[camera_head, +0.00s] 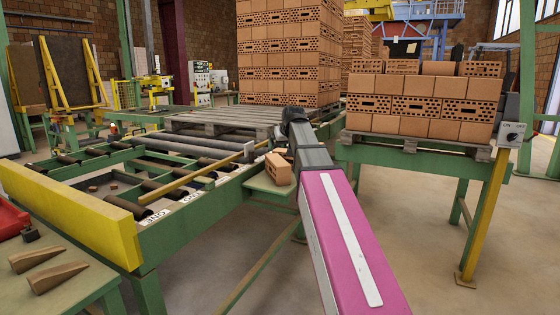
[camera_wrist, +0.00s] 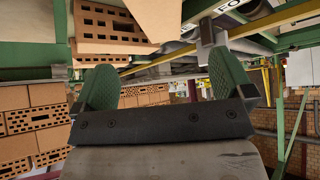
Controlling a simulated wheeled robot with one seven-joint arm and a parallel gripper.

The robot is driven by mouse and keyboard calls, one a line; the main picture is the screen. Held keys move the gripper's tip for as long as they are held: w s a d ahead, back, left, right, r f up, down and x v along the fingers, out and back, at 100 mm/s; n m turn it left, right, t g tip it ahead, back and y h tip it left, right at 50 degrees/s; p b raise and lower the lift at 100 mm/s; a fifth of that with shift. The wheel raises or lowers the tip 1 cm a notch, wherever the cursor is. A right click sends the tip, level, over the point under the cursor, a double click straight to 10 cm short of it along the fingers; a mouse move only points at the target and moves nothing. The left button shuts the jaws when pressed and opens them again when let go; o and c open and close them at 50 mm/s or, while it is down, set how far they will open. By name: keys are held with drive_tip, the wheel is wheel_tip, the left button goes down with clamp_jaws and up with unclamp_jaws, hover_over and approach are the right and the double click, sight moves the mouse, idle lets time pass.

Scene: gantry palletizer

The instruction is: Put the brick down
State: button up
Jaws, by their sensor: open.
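A single orange brick (camera_head: 279,168) rests on a small green ledge (camera_head: 262,187) beside the roller conveyor, just left of my arm in the head view. In the wrist view a brick with holes (camera_wrist: 108,28) shows large at the upper left, beyond one finger; it appears to be this same brick. My gripper (camera_wrist: 165,65) is open, with its two green-padded fingers wide apart and nothing held between them. In the head view the dark end of my arm (camera_head: 296,120) is just right of the brick, and its fingers are mostly hidden.
A pallet (camera_head: 420,146) stacked with bricks stands on a green stand at right. A taller brick stack (camera_head: 290,50) stands behind. An empty-looking slatted pallet surface (camera_head: 215,122) lies at centre. The roller conveyor (camera_head: 130,165) has a yellow side guard (camera_head: 70,210). Wooden wedges (camera_head: 57,275) lie at lower left.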

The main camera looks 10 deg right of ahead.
sight(278, 160)
drive_tip(key=w, duration=0.1)
drive_tip(key=w+g, duration=0.1)
drive_tip(key=w, duration=0.1)
drive_tip(key=shift+w+a+g, duration=0.2)
drive_tip(key=shift+a+g, duration=0.05)
drive_tip(key=shift+g, duration=0.15)
drive_tip(key=shift+w+a+f+g+h, duration=0.1)
drive_tip(key=shift+w+g+h, duration=0.25)
drive_tip(key=shift+g, duration=0.25)
drive_tip(key=shift+w+f, duration=0.15)
drive_tip(key=shift+f, duration=0.35)
drive_tip(key=x, duration=0.9)
drive_tip(key=shift+w+f, duration=0.1)
drive_tip(key=shift+f, duration=0.25)
clamp_jaws()
drive_tip(key=shift+r, duration=0.1)
